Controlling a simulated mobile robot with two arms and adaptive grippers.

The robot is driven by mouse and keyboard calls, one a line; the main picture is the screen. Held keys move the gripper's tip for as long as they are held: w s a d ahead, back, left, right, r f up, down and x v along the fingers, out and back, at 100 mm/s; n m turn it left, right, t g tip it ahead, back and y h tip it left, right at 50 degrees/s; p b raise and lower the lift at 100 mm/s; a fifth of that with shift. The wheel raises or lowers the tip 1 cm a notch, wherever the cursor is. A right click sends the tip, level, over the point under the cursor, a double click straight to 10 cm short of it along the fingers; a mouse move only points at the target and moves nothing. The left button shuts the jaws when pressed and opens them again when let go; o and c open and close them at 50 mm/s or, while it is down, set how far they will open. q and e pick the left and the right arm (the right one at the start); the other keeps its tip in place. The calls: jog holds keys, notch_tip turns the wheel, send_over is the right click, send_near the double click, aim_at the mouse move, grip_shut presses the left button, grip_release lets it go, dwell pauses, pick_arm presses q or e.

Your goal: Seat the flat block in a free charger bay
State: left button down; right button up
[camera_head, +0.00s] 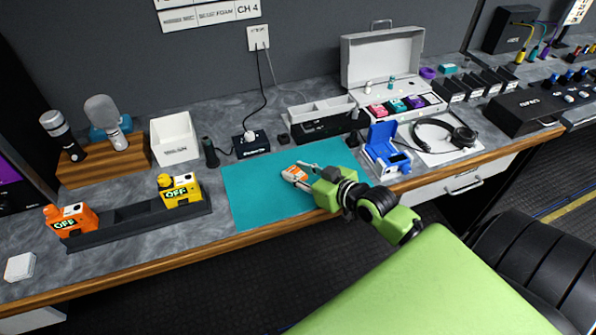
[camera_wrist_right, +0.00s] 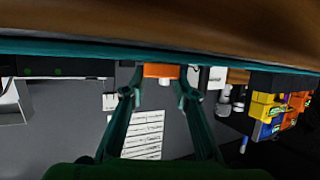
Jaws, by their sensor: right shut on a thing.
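The flat block (camera_head: 293,174), orange with a pale face, is in the jaws of my right gripper (camera_head: 308,174) above the teal mat (camera_head: 250,199). In the right wrist view the orange block (camera_wrist_right: 160,71) sits between the fingertips of the gripper (camera_wrist_right: 158,92). A low grey-and-black unit with slots (camera_head: 322,119), which looks like the charger, stands behind the mat. How many of its bays are free is too small to tell. The exact gap under the block cannot be told. My left gripper is not in view.
A black rack (camera_head: 135,219) holds orange and yellow packs at left. A blue open box (camera_head: 383,152) and headphones (camera_head: 449,133) stand right of the mat. A white bin (camera_head: 175,139) and a small black cabled box (camera_head: 251,143) stand behind. The left of the mat is clear.

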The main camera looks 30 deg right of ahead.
jog(key=shift+f, duration=0.1)
jog(key=o, duration=1.1)
